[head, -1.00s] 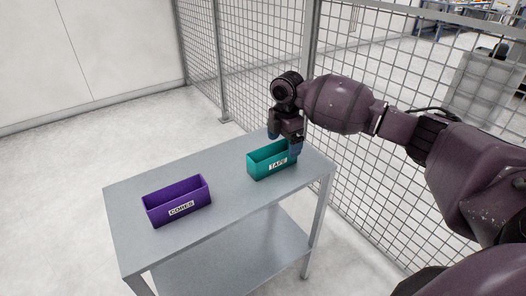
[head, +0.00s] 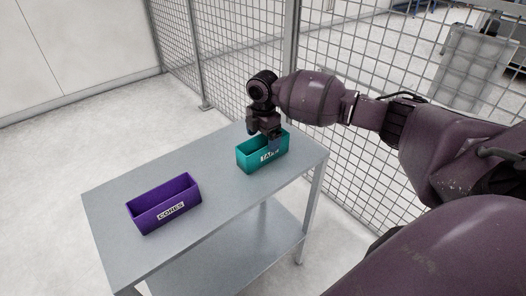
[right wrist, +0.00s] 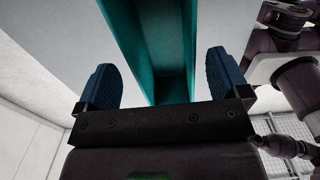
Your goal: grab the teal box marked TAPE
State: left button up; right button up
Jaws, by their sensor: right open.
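The teal box (head: 248,163) marked TAPE stands upright and open-topped at the far right of the grey table. My right gripper (head: 264,141) is open at the box, with one blue finger in front of its label side, partly covering the label. In the right wrist view, the teal box (right wrist: 175,75) runs between the two spread blue fingers of the gripper (right wrist: 164,80), with a visible gap on each side. My left gripper is not in view.
A purple box (head: 148,219) marked CORES stands apart on the left of the grey table (head: 220,215), with bare tabletop between the boxes. A wire mesh fence (head: 228,70) stands behind the table. A lower shelf (head: 245,248) is empty where visible.

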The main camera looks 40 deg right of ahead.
notch_tip(320, 180, down, 5)
jog(key=shift+s+a+r, duration=0.1)
jog(key=shift+s, duration=0.05)
jog(key=c, duration=1.1)
jog(key=shift+o, duration=0.2)
jog(key=shift+r, duration=0.1)
